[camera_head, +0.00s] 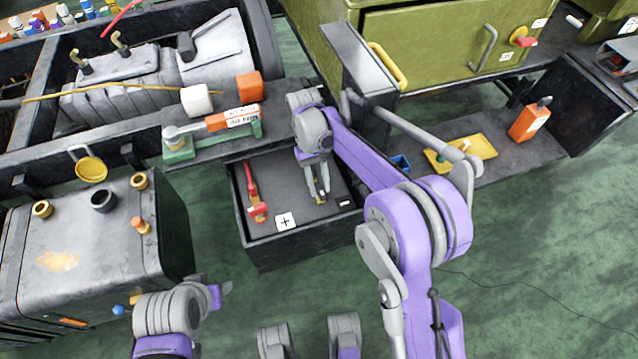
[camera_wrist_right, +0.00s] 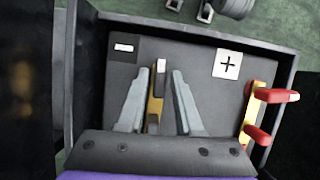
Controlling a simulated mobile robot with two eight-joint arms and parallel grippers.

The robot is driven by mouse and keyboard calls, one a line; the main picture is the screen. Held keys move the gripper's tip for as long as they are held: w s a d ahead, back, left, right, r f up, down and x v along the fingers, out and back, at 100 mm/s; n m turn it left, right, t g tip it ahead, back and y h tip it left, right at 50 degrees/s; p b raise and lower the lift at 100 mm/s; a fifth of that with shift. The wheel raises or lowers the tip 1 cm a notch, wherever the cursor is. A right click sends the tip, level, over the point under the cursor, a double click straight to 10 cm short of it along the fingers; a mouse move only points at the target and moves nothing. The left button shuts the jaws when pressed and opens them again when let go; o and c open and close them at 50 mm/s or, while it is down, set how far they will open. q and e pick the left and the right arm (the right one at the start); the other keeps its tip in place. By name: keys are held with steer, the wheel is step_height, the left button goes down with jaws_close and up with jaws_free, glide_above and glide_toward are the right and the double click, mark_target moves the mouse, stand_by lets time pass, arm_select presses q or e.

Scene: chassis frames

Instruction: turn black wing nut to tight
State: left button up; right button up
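A dark open-topped box (camera_head: 300,250) has a plus label (camera_head: 285,221) and a minus label (camera_head: 344,203). My right gripper (camera_head: 321,195) reaches down into it near the minus label. In the right wrist view its two grey fingers (camera_wrist_right: 158,105) are apart, on either side of an upright yellow piece with a pale tip (camera_wrist_right: 157,95). Gaps show beside this piece. I cannot clearly make out a black wing nut; the fingers may hide it. A red-and-yellow fitting (camera_head: 256,205) stands by the plus label. My left gripper (camera_head: 226,289) is at lower left, its fingers unclear.
A grey tank (camera_head: 75,245) with caps stands at left. A bench ledge (camera_head: 215,150) with an orange-and-green tool (camera_head: 215,128) lies behind the box. A green cabinet (camera_head: 440,50) and a yellow tray (camera_head: 460,153) are at right. Green floor lies open at lower right.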

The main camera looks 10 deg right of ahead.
steer(key=shift+o, duration=0.8)
arm_select(q)
step_height(320, 180, up, 3)
steer(key=shift+f+p, duration=0.2)
steer(key=shift+p, duration=0.9)
arm_select(e)
steer(key=v, duration=1)
steer(key=shift+w+r, duration=0.2)
steer(key=shift+r, duration=0.15)
